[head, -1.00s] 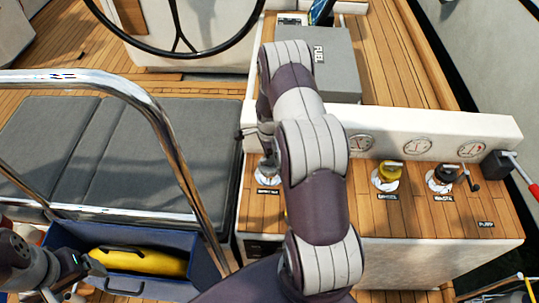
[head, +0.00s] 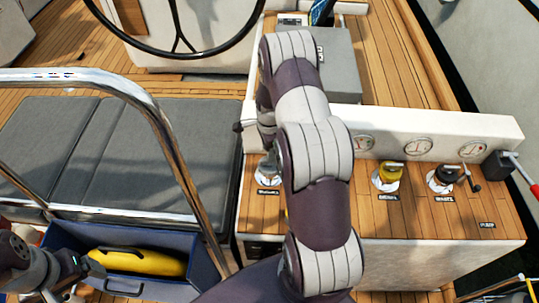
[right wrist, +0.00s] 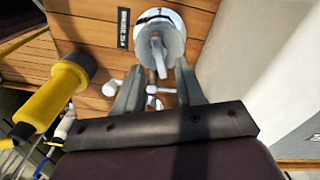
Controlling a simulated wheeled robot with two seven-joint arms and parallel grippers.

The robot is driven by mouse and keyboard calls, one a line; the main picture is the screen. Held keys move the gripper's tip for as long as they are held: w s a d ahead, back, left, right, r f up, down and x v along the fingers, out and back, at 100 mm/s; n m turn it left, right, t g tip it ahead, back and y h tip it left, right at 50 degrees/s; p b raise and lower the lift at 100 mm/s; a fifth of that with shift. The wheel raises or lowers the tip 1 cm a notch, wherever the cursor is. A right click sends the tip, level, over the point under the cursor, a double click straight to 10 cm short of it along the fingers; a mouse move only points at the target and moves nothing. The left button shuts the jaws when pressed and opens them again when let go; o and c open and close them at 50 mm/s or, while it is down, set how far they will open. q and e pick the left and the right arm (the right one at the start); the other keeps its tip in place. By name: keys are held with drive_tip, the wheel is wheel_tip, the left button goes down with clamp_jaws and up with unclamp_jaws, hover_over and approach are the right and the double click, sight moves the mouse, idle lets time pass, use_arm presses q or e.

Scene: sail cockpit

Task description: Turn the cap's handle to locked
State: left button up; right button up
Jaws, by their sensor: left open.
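The white cap (right wrist: 160,22) with a raised pale handle (right wrist: 155,50) sits on the teak deck beside a black label, at the top of the right wrist view. The same spot in the head view shows a pale cap (head: 268,172), partly covered by my right arm. My right gripper (right wrist: 160,72) is open, its two fingertips on either side of the handle's lower end, with visible gaps. Contact cannot be told. My left gripper (head: 84,275) is open at the lower left of the head view, near the blue bin (head: 205,262), away from the cap.
A yellow cap (head: 389,173) and a black-handled cap (head: 441,178) stand to the right, below a white panel with gauges (head: 418,146). A red-handled lever (head: 520,170) is at far right. A steel rail (head: 165,125) crosses the left. A yellow-handled object (right wrist: 55,95) is beside my right gripper.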

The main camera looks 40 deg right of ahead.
wheel_tip(320, 180, up, 9)
drive_tip(key=b, duration=0.1)
drive_tip(key=shift+r, duration=0.2)
drive_tip(key=s+a+r+n, duration=0.3)
drive_tip(key=s+a+n, duration=0.4)
drive_tip(key=a+n, duration=0.2)
drive_tip(key=s+a+r+n+t, duration=0.1)
drive_tip(key=s+a+r+n, duration=0.2)
drive_tip(key=s+a+n, duration=0.4)
drive_tip(key=shift+a+r+n, duration=0.4)
drive_tip(key=shift+a+n, duration=0.95)
drive_tip(key=shift+n, duration=1.55)
